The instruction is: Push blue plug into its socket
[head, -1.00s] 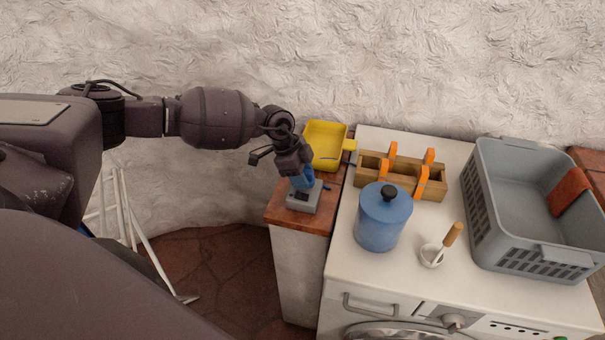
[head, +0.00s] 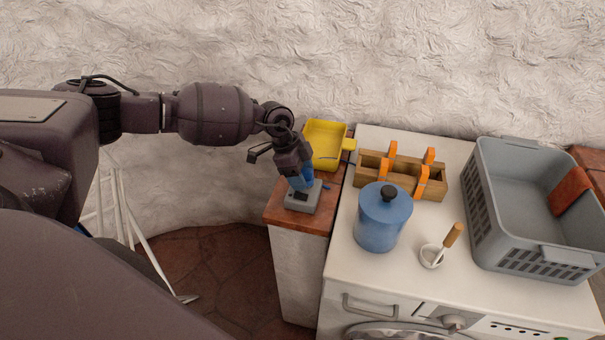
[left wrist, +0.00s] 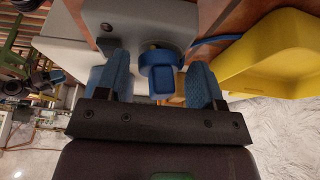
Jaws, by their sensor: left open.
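The blue plug (left wrist: 162,76) shows in the left wrist view, between the two blue-padded fingers of my open left gripper (left wrist: 158,90), with a gap on each side. Behind the plug is the grey socket box (left wrist: 152,22). I cannot tell how deep the plug sits in it. In the head view the grey socket box (head: 304,198) stands on the tiled counter, and my left gripper (head: 302,180) is right above it, hiding most of the plug. My right gripper is not in view.
A yellow tray (head: 326,144) lies just behind the box; a blue cable (left wrist: 218,40) runs beside it.

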